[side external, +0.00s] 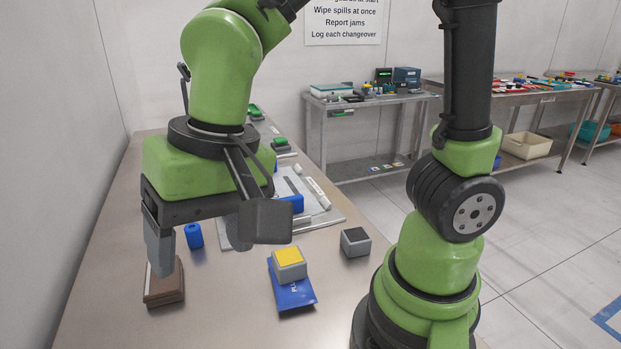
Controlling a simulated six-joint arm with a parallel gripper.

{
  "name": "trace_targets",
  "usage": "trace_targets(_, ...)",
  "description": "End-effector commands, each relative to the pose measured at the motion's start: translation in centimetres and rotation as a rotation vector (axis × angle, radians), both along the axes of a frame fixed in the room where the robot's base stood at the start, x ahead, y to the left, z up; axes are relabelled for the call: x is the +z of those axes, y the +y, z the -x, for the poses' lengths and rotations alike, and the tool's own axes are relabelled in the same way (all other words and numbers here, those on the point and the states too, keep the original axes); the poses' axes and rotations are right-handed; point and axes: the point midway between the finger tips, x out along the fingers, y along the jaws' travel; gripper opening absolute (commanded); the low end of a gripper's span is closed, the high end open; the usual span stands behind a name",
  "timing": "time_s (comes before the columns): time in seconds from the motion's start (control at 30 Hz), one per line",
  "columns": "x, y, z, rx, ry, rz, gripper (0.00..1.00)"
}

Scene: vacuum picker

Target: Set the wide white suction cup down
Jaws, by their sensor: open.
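My gripper (212,253) hangs over the near part of the steel table with its two grey fingers wide apart. I cannot make out a wide white suction cup in this view; the gripper and arm hide part of the table. The left finger overlaps a brown block (164,287) in the picture; I cannot tell whether they touch. A blue cylinder (194,236) stands upright behind the gap between the fingers.
A grey block with a yellow top (288,262) sits on a blue packet (293,295). A pale board (237,234) with a white tube (318,193) lies behind my gripper. The table's front left (100,310) is clear.

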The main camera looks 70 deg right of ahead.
Motion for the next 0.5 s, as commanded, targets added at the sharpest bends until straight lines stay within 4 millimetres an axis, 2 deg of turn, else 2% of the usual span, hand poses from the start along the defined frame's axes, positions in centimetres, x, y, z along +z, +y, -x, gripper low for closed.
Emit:
trace_targets(0.03, 1.8, -2.1, 0.1, -0.017, -0.057, -0.026, 0.71)
trace_targets(0.1, 3.7, -4.7, 0.7, -0.018, -0.13, -0.044, 0.71)
trace_targets(0.2, 5.7, -7.7, 2.3, -0.016, -0.237, -0.048, 0.71)
trace_targets(0.33, 7.0, -10.2, 4.4, -0.011, -0.355, -0.024, 0.71)
trace_targets(0.5, 7.5, -11.5, 6.0, 0.0, -0.442, 0.011, 0.71)
